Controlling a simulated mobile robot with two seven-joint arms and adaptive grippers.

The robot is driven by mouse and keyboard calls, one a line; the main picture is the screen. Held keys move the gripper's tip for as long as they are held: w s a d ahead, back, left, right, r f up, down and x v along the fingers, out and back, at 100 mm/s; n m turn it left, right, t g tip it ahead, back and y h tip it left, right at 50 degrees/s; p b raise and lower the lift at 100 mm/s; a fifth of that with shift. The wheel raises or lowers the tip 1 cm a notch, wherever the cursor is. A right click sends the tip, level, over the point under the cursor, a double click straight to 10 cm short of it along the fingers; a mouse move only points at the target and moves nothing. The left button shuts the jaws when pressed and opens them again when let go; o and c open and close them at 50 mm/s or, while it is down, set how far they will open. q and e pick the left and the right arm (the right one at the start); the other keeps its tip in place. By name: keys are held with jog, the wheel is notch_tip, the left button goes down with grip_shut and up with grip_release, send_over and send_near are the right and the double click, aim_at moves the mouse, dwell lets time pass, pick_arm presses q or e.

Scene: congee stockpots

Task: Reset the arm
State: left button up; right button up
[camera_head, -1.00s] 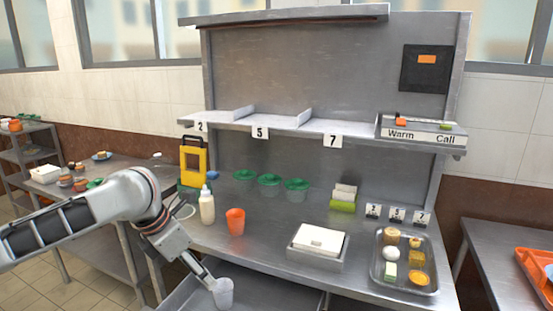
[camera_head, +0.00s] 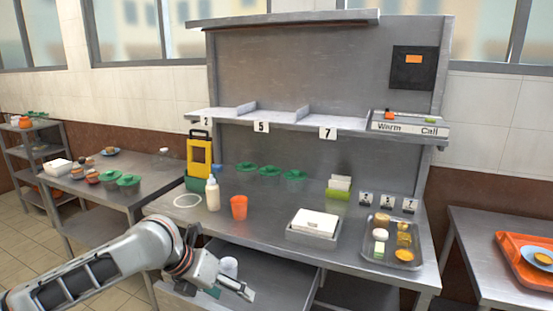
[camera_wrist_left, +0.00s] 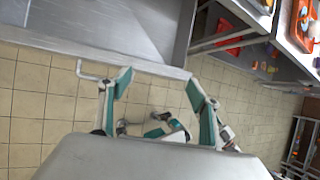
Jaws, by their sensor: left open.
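My left gripper (camera_head: 237,289) is at the bottom of the head view, in front of the counter by the open drawer. In the left wrist view its two teal-padded fingers (camera_wrist_left: 158,88) are apart, with nothing held between them and tiled floor beyond. The cup looks apart from the fingers. My right gripper is not in view.
The counter holds a squeeze bottle (camera_head: 212,195), an orange cup (camera_head: 239,208), a white-lidded box (camera_head: 314,227) and a food tray (camera_head: 392,258). An orange tray (camera_head: 525,262) lies on the right table. The drawer front and handle (camera_wrist_left: 92,75) lie close to the left gripper.

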pick_arm(q)
jog(key=s+d+f+n+t+h, duration=0.1)
jog(key=s+d+f+n+t, duration=0.15)
jog(key=f+n, duration=0.55)
jog(key=s+d+f+n+t+h, duration=0.2)
jog(key=s+d+f+n, duration=0.3)
jog(key=n, duration=0.6)
jog(key=s+a+f+n+t+y, duration=0.2)
jog(key=s+a+f+n+y, duration=0.3)
jog(key=s+a+f+n, duration=0.8)
jog(key=s+a+n, duration=0.2)
jog(key=a+n, duration=0.1)
jog(key=shift+s+a+f+y, duration=0.2)
jog(key=shift+s+f+y, duration=0.1)
jog(key=shift+f, duration=0.1)
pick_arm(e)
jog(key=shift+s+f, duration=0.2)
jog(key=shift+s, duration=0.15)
pick_arm(q)
jog(key=shift+t, duration=0.25)
